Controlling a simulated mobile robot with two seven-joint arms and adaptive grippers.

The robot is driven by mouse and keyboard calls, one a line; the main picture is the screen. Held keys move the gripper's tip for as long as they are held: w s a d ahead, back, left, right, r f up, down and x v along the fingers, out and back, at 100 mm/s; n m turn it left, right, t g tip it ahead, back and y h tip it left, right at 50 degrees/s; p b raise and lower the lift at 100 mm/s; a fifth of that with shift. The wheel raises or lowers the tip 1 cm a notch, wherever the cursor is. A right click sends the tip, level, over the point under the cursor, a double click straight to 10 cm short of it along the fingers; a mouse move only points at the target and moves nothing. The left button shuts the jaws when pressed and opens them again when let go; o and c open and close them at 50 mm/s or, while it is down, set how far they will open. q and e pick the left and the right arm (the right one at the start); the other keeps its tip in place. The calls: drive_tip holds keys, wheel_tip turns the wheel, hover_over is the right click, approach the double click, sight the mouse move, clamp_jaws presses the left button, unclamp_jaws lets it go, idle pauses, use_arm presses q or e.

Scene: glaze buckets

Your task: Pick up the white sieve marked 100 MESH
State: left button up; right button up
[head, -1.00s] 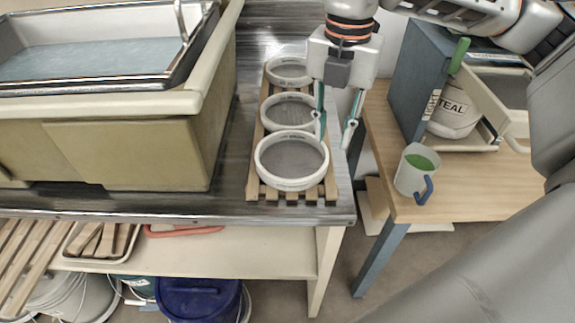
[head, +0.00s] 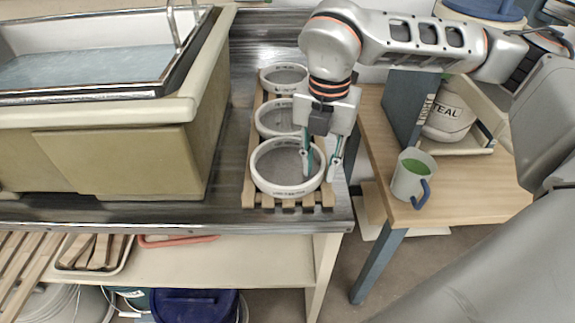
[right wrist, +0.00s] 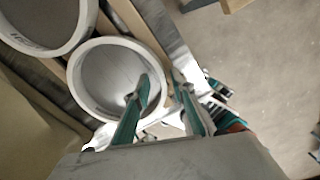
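Three round white sieves with grey mesh stand in a row on a slatted wooden rack (head: 247,190): a near one (head: 274,165), a middle one (head: 276,119) and a far one (head: 284,76). Their rim markings are too small to read, so I cannot tell which says 100 MESH. My right gripper (head: 319,175) is open at the near sieve's right side. One finger is over the inside of its ring, the other outside. The right wrist view shows the near sieve (right wrist: 105,70) with the right gripper's fingers (right wrist: 162,82) on either side of its wall. My left gripper is not in view.
A sink basin (head: 120,155) with water stands left of the rack on the metal bench. A gap separates bench and table.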

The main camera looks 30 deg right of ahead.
clamp_jaws()
drive_tip(key=shift+r, duration=0.1)
